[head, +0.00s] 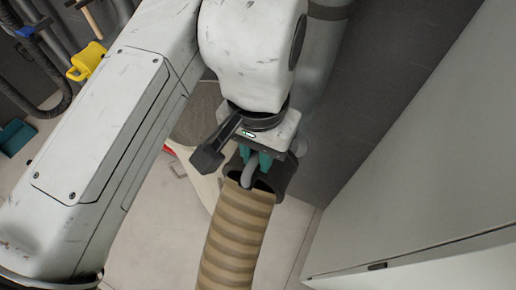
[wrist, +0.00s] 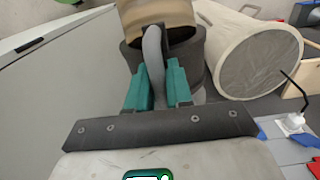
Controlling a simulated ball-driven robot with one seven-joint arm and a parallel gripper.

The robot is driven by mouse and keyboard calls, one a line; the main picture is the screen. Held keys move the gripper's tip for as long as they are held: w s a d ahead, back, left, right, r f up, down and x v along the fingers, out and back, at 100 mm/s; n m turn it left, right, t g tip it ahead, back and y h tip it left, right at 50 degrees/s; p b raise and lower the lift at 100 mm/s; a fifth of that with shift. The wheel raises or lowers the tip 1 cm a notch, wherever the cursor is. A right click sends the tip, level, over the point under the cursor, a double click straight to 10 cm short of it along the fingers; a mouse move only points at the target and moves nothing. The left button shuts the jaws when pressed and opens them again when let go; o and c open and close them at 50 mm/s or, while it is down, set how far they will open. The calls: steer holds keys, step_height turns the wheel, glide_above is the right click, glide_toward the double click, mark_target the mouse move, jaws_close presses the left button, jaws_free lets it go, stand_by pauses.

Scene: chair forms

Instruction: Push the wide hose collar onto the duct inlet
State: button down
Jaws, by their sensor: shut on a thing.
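My gripper (head: 256,160) has its teal fingers closed on a curved grey handle (wrist: 153,48) at the end of a tan ribbed hose (head: 236,240). A wide dark collar (head: 286,176) surrounds the hose end beside the handle. The collar (wrist: 193,58) also shows beyond the fingertips (wrist: 160,88) in the wrist view, with the tan hose (wrist: 150,14) at the top. The hose hangs down toward the bottom of the head view. I cannot make out the duct inlet for certain, nor whether the collar touches it.
A pale tapered bin with a grey mesh end (wrist: 258,66) lies close beside the collar. A large pale panel (head: 430,150) stands at the right. A yellow item (head: 87,60), dark hoses and a teal item (head: 15,136) are at the far left. Light floor (head: 150,240) is open below.

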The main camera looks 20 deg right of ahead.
steer(key=shift+w+d+r+p, duration=0.1)
steer(key=shift+w+d+p, duration=0.4)
steer(key=shift+w+d, duration=0.15)
stand_by(1.3)
steer(key=shift+w+d, duration=0.2)
stand_by(0.3)
steer(key=shift+w+d, duration=0.1)
steer(key=shift+w, duration=0.05)
steer(key=shift+w+d+r+t+h, duration=0.1)
steer(key=shift+w+d+t+h, duration=0.2)
steer(key=shift+t+h, duration=0.3)
steer(key=shift+w, duration=0.1)
stand_by(0.4)
steer(key=shift+w+d+r+t+h+b, duration=0.15)
steer(key=shift+w+t+h+b, duration=0.1)
steer(key=shift+t+h+b, duration=0.2)
